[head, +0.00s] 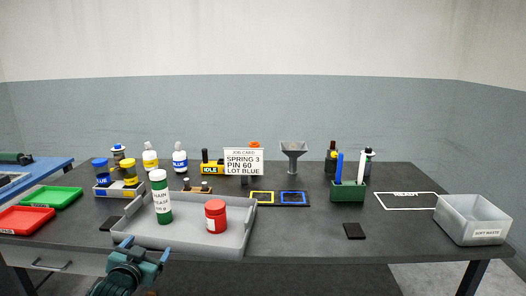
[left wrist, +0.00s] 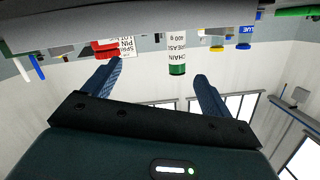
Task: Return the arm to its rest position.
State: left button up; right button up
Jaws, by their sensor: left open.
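My left gripper (head: 145,248) is low in the head view, in front of the table's near edge and below the grey tray (head: 184,237). Its arm comes up from the bottom edge. In the left wrist view, its two blue fingers (left wrist: 156,82) are wide apart with nothing between them; the scene appears upside down there. The green-and-white chain grease bottle (head: 161,199) stands in the tray, apart from the gripper, and shows beyond the fingers in the wrist view (left wrist: 177,55). My right gripper is in neither view.
A red jar (head: 215,217) also stands in the tray. Red (head: 24,220) and green (head: 54,197) trays lie at left. A job card (head: 243,162), a green pen holder (head: 347,193) and a soft waste bin (head: 472,219) stand farther right. The table's (head: 290,236) front middle is clear.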

pick_arm(q)
jog(key=s+d+f+g+h, duration=0.1)
jog(key=s+d+f+g, duration=0.1)
jog(key=s+d+f, duration=0.45)
jog(key=s+d+f+g+h, duration=0.1)
jog(key=s+d+f, duration=0.3)
jog(key=s+f, duration=0.5)
jog(key=s+d+g, duration=0.1)
jog(key=s+d, duration=0.1)
jog(key=s, duration=0.7)
jog(key=s+d+f+g+h, duration=0.1)
jog(key=s+d, duration=0.2)
jog(key=s, duration=0.6)
jog(key=shift+d+h, duration=0.25)
jog(key=shift+h, duration=0.05)
